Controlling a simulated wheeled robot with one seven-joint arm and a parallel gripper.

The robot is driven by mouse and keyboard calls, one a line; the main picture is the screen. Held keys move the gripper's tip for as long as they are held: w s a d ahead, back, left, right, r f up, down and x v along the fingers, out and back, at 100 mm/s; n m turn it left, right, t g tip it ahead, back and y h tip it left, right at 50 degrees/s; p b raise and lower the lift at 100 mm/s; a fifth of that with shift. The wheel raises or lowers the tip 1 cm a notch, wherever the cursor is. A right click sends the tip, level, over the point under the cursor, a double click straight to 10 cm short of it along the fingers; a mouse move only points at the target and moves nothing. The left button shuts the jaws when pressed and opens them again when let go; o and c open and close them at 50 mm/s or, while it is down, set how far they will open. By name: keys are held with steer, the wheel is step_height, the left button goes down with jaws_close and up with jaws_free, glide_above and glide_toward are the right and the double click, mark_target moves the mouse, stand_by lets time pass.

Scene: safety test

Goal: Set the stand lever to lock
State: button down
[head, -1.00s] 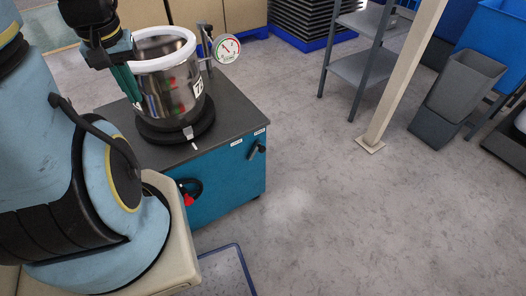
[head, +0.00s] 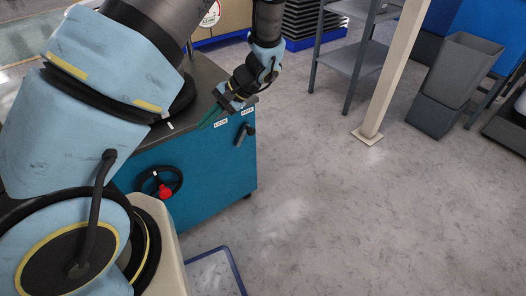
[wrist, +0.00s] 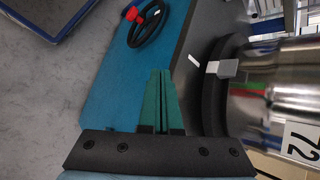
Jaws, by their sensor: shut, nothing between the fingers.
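The stand is a teal cabinet (head: 215,170) with a dark top; its teal side also shows in the wrist view (wrist: 120,95). The stand lever (head: 244,134), small and black, is on its right-hand face, slanting down to the left. A LOCK label (head: 221,123) is to its upper left, and a second label (head: 247,110) is above it, too small to read surely. My gripper (head: 206,121) has green fingers, shut and empty, near the stand's top edge, left of the lever and apart from it. The wrist view shows the closed fingers (wrist: 161,73); the lever is not visible there.
A black handwheel (head: 160,182) with a red knob (head: 166,191) is on the stand's front. The steel vessel (wrist: 275,95) fills the wrist view's right; my arm hides most of it in the head view. A cream post (head: 390,75) stands right, with clear floor between.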

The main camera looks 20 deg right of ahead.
steer(key=s+d+f+m+t+b, duration=0.1)
steer(key=d+f+m+t+b, duration=0.6)
steer(key=d+f, duration=0.55)
steer(key=s+d+f+m+t+h+b, duration=0.1)
steer(key=s+d+f+t+h, duration=0.1)
steer(key=d, duration=0.4)
steer(key=s+d+f+m+t+h+b, duration=0.1)
steer(key=s+d+f+t+b, duration=0.1)
steer(key=s+d+t, duration=0.2)
steer(key=d+t, duration=0.1)
steer(key=d, duration=0.1)
steer(key=shift+s+d+f+t+h+b, duration=0.2)
steer(key=shift+d+t+h+b, duration=0.1)
steer(key=shift+d+t+h, duration=0.1)
steer(key=w+a+r+b, duration=0.1)
steer(key=w+a+r, duration=0.1)
steer(key=w+a, duration=0.4)
steer(key=shift+x, duration=1.75)
steer(key=shift+d+r, duration=0.1)
steer(key=shift+d, duration=0.05)
steer(key=shift+r+n+p, duration=0.1)
steer(key=shift+n+p, duration=0.2)
steer(key=shift+p, duration=0.1)
